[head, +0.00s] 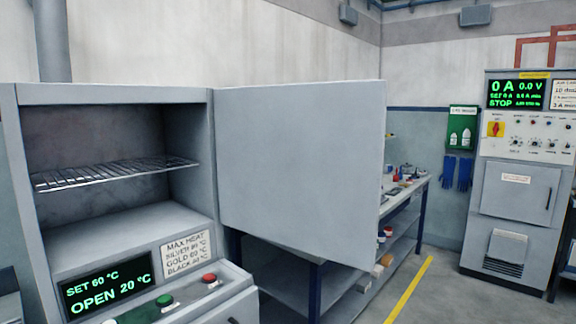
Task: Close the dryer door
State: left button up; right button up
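The dryer (208,125) stands at the left of the head view, a grey cabinet with an open front. Its door (300,160) is a large flat grey panel, swung wide open to the right from the right edge of the cabinet. A wire shelf (115,174) inside the dryer is empty. The display (106,288) below the opening reads SET 60 °C, OPEN 20 °C. No handle shows on the visible face of the door. Neither of my grippers is in view.
A workbench (405,190) with small items stands behind the door. A grey control cabinet (520,160) stands at the right, with blue gloves (457,173) hanging beside it. A yellow line (409,290) marks the floor, which is clear there.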

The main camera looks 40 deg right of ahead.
aim_at(300, 166)
jog(key=i+l+u, duration=0.1)
jog(key=l+u, duration=0.2)
jog(key=l, duration=1.3)
jog(key=k+l+u, duration=0.1)
jog(key=l+u, duration=0.2)
jog(key=l, duration=1.35)
